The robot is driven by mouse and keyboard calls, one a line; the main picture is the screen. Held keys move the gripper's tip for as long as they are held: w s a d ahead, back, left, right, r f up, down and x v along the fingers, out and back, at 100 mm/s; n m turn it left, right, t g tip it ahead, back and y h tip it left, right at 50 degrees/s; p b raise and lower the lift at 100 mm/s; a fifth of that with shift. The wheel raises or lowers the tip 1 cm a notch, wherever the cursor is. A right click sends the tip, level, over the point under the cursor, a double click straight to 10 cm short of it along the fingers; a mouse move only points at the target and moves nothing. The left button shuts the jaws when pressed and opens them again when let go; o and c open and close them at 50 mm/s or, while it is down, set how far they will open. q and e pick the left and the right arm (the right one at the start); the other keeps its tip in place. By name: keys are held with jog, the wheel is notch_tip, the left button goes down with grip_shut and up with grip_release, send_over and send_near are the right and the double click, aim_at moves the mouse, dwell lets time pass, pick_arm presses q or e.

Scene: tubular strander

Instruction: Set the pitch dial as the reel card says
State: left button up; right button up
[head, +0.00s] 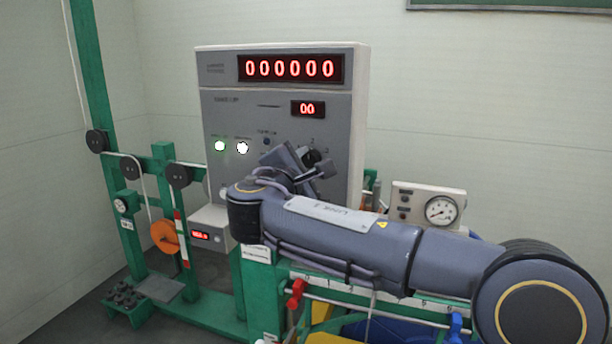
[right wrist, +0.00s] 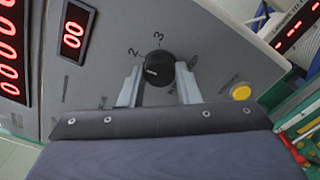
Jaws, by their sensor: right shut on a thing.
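The pitch dial is a black round knob (right wrist: 158,68) on the grey control panel (right wrist: 100,90). My right gripper (right wrist: 159,86) is shut on the knob, one pale finger on each side. In the head view this gripper (head: 312,162) is at the panel's lower right, partly covering the dial (head: 311,156). I cannot make out a readable reel card. My left gripper is not in view.
The panel's displays read 000000 (head: 290,68) and 00 (head: 308,109). A yellow button (right wrist: 241,92) is beside the dial. A gauge box (head: 428,206) stands to the right, green frame rails below.

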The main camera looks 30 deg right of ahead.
jog(key=shift+m, duration=0.4)
jog(key=o, duration=1)
jog(key=shift+c, duration=0.2)
jog(key=b+v, duration=0.1)
jog(key=v, duration=0.7)
